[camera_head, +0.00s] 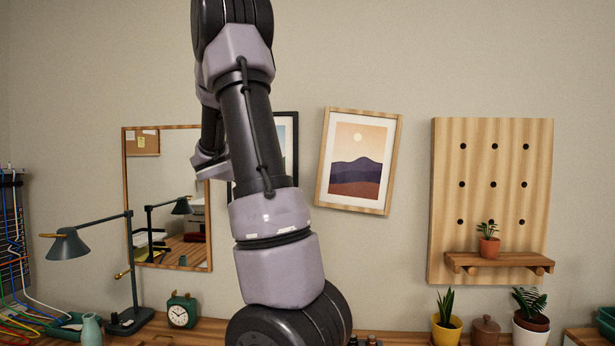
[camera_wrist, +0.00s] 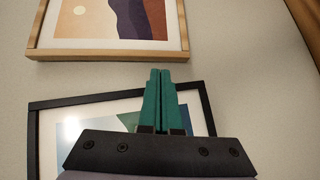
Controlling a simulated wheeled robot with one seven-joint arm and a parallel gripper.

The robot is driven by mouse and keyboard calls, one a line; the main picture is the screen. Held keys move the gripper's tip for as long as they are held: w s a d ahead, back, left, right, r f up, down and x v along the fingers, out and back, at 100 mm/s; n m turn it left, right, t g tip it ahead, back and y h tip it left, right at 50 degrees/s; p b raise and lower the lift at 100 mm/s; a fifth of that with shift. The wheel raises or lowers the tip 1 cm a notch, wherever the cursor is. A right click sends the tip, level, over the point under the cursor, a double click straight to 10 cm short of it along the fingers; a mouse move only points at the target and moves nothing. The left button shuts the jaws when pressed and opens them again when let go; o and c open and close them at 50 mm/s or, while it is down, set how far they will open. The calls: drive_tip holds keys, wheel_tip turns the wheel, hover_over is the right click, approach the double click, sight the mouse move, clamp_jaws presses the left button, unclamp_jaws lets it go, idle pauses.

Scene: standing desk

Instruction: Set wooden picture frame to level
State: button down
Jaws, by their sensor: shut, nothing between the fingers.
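The wooden picture frame (camera_head: 396,162) hangs on the wall in the head view, tilted clockwise, with its right side lower than its left. It holds a print of purple hills under a pale sun. In the wrist view part of the wooden frame (camera_wrist: 110,55) shows at the top, cut off by the picture edge. My gripper (camera_wrist: 160,72) is shut and empty, its teal fingers pointing toward the wooden frame, with their tips apart from its edge in the picture. In the head view my arm hides the gripper's fingers.
A black picture frame (camera_head: 296,150) hangs left of the wooden one, partly behind my arm; it also shows behind my fingers (camera_wrist: 35,135). A mirror (camera_head: 124,200) hangs further left and a pegboard (camera_head: 490,205) to the right. A lamp (camera_head: 68,245) and plants (camera_head: 447,330) stand on the desk.

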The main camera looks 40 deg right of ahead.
sight(318, 181)
drive_tip(key=shift+n+h, duration=0.3)
drive_tip(key=shift+h, duration=0.6)
drive_tip(key=d, duration=0.7)
drive_tip(key=w+d, duration=0.1)
drive_tip(key=d, duration=0.2)
drive_tip(key=shift+d+r, duration=0.35)
drive_tip(key=shift+r, duration=0.05)
drive_tip(key=shift+s+d+f+n+h, duration=0.5)
drive_tip(key=shift+s+d+f, duration=0.35)
drive_tip(key=shift+s+f, duration=0.2)
